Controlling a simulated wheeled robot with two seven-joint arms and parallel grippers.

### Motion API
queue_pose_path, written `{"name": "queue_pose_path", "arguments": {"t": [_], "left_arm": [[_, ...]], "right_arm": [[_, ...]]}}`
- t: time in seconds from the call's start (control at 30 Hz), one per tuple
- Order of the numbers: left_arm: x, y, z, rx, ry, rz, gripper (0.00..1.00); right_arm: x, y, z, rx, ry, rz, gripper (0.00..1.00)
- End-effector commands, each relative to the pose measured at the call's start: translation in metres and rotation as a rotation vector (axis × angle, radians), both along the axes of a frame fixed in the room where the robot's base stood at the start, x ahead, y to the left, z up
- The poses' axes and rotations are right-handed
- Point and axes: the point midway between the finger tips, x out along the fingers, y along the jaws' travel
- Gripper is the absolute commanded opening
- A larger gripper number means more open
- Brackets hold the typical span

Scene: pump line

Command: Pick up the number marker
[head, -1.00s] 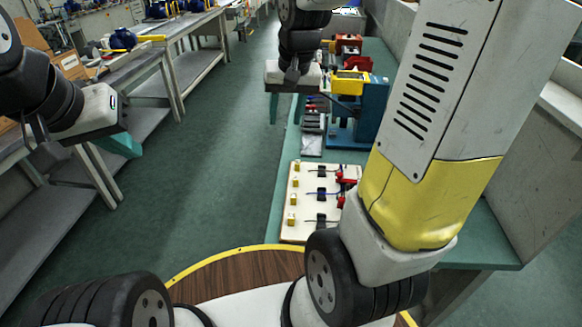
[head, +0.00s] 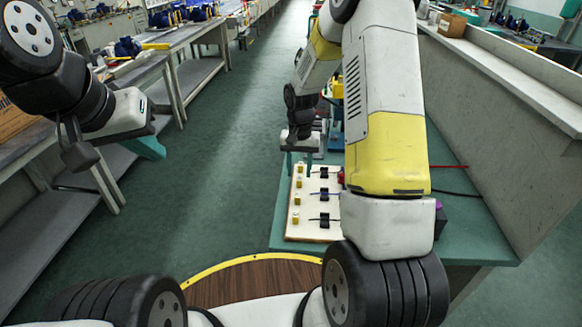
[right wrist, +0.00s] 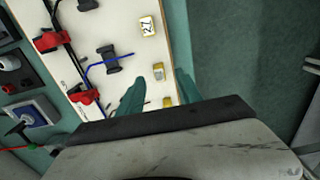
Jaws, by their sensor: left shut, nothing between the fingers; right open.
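Several small yellow number markers (head: 297,201) stand in a row along the left edge of a white board in the head view. In the right wrist view, one marker (right wrist: 148,27) reads 27, and a second (right wrist: 158,71) and third (right wrist: 166,101) lie lower, close to my fingers. My right gripper (head: 298,167) is open and empty over the far end of the board. Its fingertips (right wrist: 160,76) point at the row, with the second marker near the gap between them; I cannot tell whether they touch. My left gripper (head: 149,147) is shut and empty, over the floor at left.
The white board (head: 311,225) carries black clips, a blue wire (right wrist: 104,62) and red connectors (right wrist: 82,97). It lies on a green bench (head: 463,225) beside a grey wall (head: 480,130). Grey workbenches stand at left, with open floor between.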

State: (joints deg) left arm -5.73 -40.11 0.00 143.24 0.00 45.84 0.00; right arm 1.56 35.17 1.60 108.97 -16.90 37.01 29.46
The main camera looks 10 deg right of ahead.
Motion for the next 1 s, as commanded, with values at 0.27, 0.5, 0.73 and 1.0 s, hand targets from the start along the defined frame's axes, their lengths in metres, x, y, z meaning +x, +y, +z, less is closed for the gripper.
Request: {"name": "queue_pose_path", "arguments": {"t": [0.27, 0.5, 0.73, 1.0], "left_arm": [[0.0, 0.0, 0.0, 0.0, 0.0, 0.0, 0.0], [0.0, 0.0, 0.0, 0.0, 0.0, 0.0, 0.0], [0.0, 0.0, 0.0, 0.0, 0.0, 0.0, 0.0], [0.0, 0.0, 0.0, 0.0, 0.0, 0.0, 0.0]], "right_arm": [[0.0, -0.001, -0.034, 0.001, 0.002, 0.0, 0.42], [0.0, -0.001, -0.034, 0.0, 0.001, 0.0, 0.42], [0.0, -0.001, -0.034, 0.0, 0.0, 0.0, 0.0], [0.001, -0.001, -0.034, 0.0, 0.0, 0.0, 0.0]]}}
